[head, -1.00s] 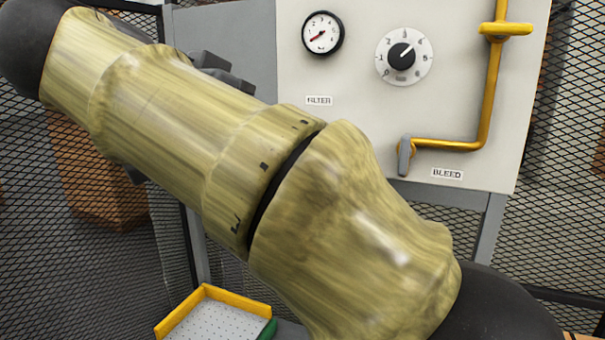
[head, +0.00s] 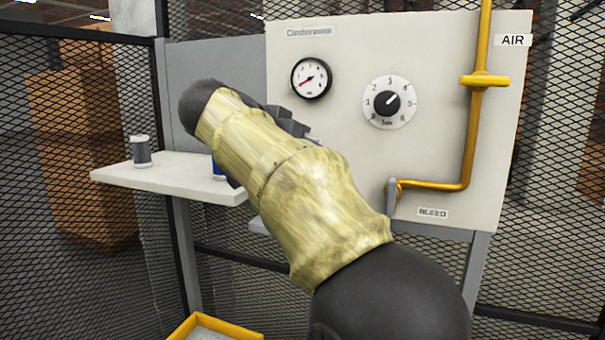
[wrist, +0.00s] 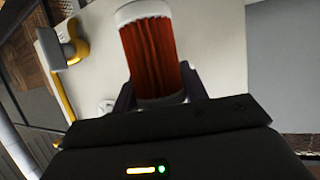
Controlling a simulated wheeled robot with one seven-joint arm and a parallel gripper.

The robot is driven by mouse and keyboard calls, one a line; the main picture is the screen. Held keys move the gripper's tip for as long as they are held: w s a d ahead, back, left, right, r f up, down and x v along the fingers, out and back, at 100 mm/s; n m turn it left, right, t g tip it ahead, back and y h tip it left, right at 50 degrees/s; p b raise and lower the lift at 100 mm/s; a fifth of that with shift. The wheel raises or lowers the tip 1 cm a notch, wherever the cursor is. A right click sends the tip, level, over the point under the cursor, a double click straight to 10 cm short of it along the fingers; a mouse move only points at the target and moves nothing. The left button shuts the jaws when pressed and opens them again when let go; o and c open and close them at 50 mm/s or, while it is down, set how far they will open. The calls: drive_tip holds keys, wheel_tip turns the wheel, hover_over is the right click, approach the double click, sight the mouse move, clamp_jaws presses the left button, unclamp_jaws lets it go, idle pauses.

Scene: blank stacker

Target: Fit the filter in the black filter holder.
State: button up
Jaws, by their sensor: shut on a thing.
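The filter (wrist: 153,52) is a red pleated cylinder with white end caps. In the wrist view, my gripper (wrist: 158,85) is shut on it near its lower end, one finger on each side. In the head view my arm covers the filter, and only dark parts of my gripper show behind the arm in front of the panel. I cannot make out the black filter holder in either view; the arm covers the panel's lower left.
The pale panel carries a gauge (head: 311,78), a dial (head: 389,102) and a yellow pipe (head: 474,135) with a bleed lever (head: 391,195). A white shelf (head: 165,177) at left bears a grey cylinder (head: 141,152) and a partly hidden blue item (head: 217,168). A yellow-edged tray (head: 190,326) is below.

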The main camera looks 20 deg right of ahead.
drive_tip(key=f, duration=0.3)
drive_tip(key=shift+w+d+f, duration=0.15)
drive_tip(key=shift+w+d, duration=0.05)
drive_tip(key=shift+w, duration=0.1)
drive_tip(key=shift+f, duration=0.1)
wheel_tip(320, 180, down, 3)
drive_tip(key=shift+r+b, duration=0.15)
drive_tip(key=shift+b, duration=0.15)
drive_tip(key=shift+d+f+p, duration=0.1)
drive_tip(key=shift+f+p, duration=0.1)
drive_tip(key=shift+p, duration=0.1)
drive_tip(key=shift+w+f, duration=0.1)
drive_tip(key=shift+f, duration=0.1)
drive_tip(key=shift+f, duration=0.15)
